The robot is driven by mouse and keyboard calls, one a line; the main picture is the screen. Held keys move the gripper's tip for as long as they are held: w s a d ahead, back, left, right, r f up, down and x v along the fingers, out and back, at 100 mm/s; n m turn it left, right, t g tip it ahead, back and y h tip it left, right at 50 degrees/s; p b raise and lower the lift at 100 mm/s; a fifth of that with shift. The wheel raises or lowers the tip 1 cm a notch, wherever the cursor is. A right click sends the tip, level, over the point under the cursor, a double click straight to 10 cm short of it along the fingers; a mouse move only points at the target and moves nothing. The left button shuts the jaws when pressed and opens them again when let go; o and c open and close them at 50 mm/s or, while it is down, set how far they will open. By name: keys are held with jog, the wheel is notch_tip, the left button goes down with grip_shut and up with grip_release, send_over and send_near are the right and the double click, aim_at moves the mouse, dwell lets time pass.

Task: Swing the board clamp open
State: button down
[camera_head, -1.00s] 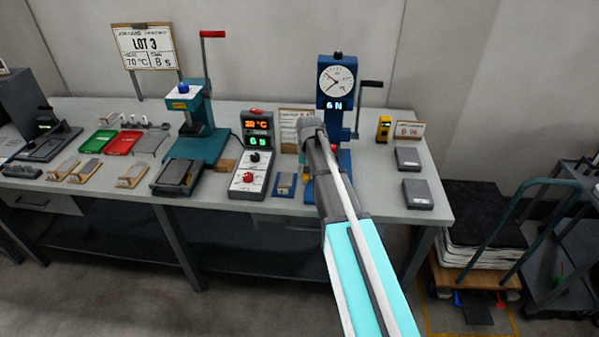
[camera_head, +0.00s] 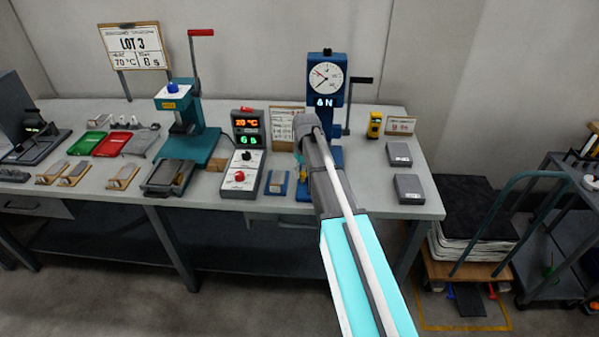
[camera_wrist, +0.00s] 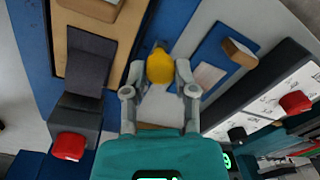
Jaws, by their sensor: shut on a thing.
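In the wrist view, my gripper (camera_wrist: 160,74) has its two grey fingers closed on either side of a yellow knob (camera_wrist: 160,62), which looks like the handle of the board clamp. The knob sits over the blue base (camera_wrist: 188,22) of the tester. The rest of the clamp is mostly hidden by the knob and my fingers. In the head view, the blue tester (camera_head: 325,92) with its round dial stands at the back of the bench, and my arm covers the gripper and most of the clamp.
A control box (camera_head: 244,172) with a red knob stands left of the tester. A small blue fixture (camera_head: 277,183) lies between them. Two grey blocks (camera_head: 408,188) lie to the right. A teal press (camera_head: 190,130) stands further left. The bench front edge is clear.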

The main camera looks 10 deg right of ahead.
jog(key=shift+c, duration=2)
grip_release()
jog(key=shift+w+d, duration=0.1)
jog(key=shift+w, duration=0.15)
jog(key=shift+s, duration=0.1)
jog(key=shift+s, duration=0.2)
jog(key=s+a+r+m+p, duration=0.1)
jog(key=s+a+r+p, duration=0.1)
jog(key=s, duration=1)
jog(key=s+a+r+m+p, duration=0.1)
jog(key=s+a, duration=0.2)
jog(key=s, duration=0.9)
jog(key=shift+r+h+p, duration=0.3)
jog(key=shift+r+p, duration=0.05)
jog(key=shift+p, duration=0.05)
